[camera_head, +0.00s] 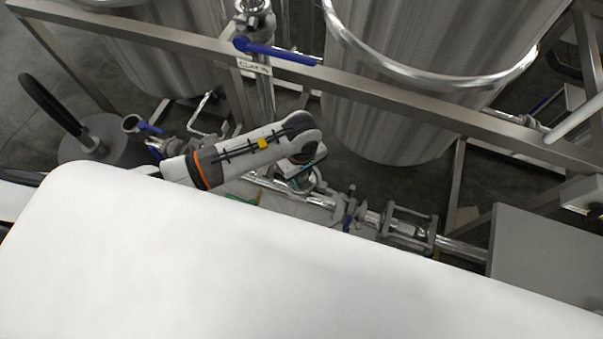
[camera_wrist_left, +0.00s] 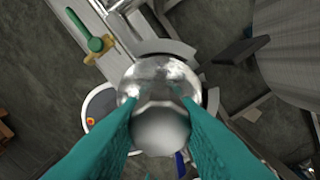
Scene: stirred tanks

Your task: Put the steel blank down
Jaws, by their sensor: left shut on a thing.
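The steel blank (camera_wrist_left: 160,128) is a shiny, rounded silver piece in the left wrist view. My left gripper (camera_wrist_left: 160,106) has its two teal fingers shut on it, one on each side. In the head view my left arm reaches across the pipework from the left, and its wrist hides most of the hand and the blank. Curved grey parts (camera_wrist_left: 168,47) show just beyond the blank in the wrist view. I cannot tell whether the blank touches anything below it. My right gripper is not in view.
Large steel tanks (camera_head: 400,110) stand behind a metal frame rail (camera_head: 400,109). A steel pipe (camera_head: 400,228) runs to a grey box (camera_head: 545,255) at right. A green-handled part (camera_wrist_left: 88,35) lies upper left in the wrist view.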

